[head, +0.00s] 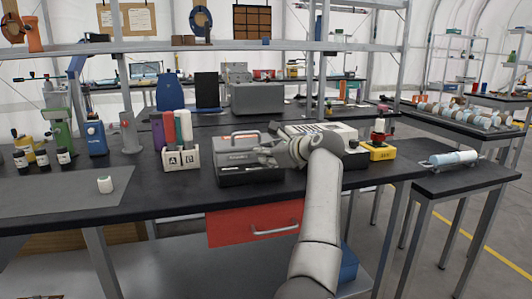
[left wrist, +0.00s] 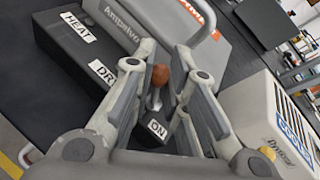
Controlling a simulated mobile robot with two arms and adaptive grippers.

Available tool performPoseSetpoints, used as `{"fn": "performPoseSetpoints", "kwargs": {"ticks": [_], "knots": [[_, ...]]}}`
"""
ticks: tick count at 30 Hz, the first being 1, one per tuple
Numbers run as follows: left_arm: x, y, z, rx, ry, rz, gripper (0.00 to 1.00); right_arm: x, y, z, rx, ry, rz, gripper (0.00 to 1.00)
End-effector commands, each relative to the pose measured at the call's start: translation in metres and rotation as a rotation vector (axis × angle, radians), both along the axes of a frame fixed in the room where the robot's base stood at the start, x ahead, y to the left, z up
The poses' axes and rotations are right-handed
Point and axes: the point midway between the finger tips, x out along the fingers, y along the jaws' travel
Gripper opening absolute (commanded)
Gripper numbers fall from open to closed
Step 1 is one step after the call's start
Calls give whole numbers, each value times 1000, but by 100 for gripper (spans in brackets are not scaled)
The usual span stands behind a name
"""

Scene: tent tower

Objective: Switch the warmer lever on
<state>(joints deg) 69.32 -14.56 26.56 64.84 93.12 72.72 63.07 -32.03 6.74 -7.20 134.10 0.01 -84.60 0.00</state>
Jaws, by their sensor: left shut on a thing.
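The warmer (head: 236,147) is a grey box with a dark front and a handle on its lid, on the black bench. In the left wrist view its dark front panel (left wrist: 62,57) carries HEAT, DR… and ON labels. The warmer lever (left wrist: 160,76), a metal stalk with a red-brown knob, stands between my left fingers, near the ON label (left wrist: 156,129). My left gripper (head: 268,154) is at the warmer's front right and is shut on the lever. Fingers hide part of the panel and the lever's base. My right gripper is not in view.
A white device (left wrist: 268,125) stands close to the right of the warmer. A white A/B holder (head: 181,158) with coloured books is to its left. A yellow box (head: 378,151) stands further right. A red drawer (head: 254,223) is below the bench top. The bench's front left is mostly clear.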

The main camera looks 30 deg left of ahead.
Motion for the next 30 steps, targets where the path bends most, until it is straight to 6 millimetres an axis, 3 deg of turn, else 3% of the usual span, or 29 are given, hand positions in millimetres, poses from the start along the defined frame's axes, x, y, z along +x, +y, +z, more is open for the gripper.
{"fn": "performPoseSetpoints", "kwargs": {"ticks": [12,16,22,30], "knots": [[10,-9,3,191,227,-2,0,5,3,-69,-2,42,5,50],[14,-12,2,272,322,-1,0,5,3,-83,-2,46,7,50],[20,-17,-1,391,459,-1,0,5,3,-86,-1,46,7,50],[26,-22,-5,520,607,0,0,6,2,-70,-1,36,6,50]]}}
